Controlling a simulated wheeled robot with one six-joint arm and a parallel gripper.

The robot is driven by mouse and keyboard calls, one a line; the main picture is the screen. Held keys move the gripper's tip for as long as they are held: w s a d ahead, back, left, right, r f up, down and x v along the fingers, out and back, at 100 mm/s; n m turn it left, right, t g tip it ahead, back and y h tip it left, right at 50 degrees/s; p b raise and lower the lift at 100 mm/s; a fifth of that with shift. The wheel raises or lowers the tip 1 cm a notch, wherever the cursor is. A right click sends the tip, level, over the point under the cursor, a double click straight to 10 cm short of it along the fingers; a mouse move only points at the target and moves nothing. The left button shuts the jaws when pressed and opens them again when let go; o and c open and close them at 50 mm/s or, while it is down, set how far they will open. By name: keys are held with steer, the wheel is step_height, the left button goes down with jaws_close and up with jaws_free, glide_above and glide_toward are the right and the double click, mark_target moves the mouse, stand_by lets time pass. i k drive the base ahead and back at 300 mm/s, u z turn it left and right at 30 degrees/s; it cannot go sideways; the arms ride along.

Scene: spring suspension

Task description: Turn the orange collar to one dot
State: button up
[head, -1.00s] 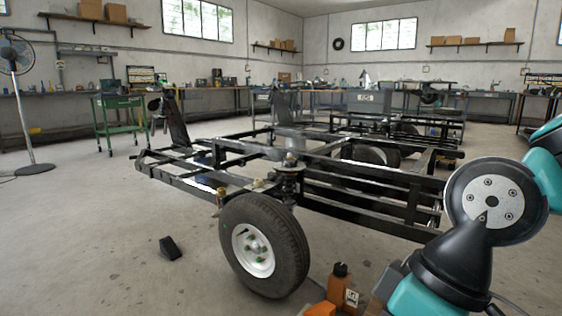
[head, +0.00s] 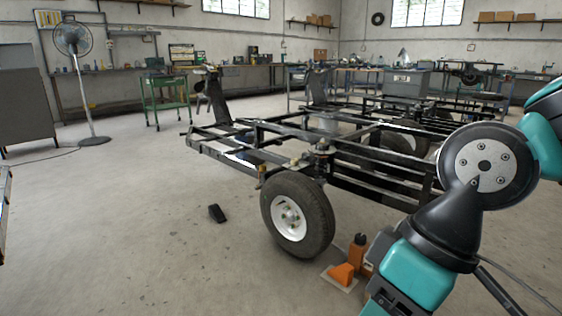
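I cannot make out an orange collar or any dots in the head view. A dark suspension spring unit (head: 320,163) stands upright at the near side of the black vehicle frame (head: 222,158), above a wheel with a black tyre and white rim (head: 290,218). It is too small to tell its parts. My teal and black arm links fill the right side and hide part of the frame.
An orange wedge (head: 342,274) and an orange container with a dark cap (head: 358,251) are on the floor beside the wheel. A small black wedge (head: 216,213) lies left of it. A fan (head: 74,42) stands at the back left. The left floor is mostly clear.

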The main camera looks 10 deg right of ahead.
mark_target(314, 160)
steer(key=u, duration=0.65)
steer(key=i, duration=0.85)
steer(key=u, duration=0.55)
steer(key=i, duration=0.85)
steer(key=z, duration=0.7)
steer(key=i, duration=0.9)
steer(key=z, duration=0.65)
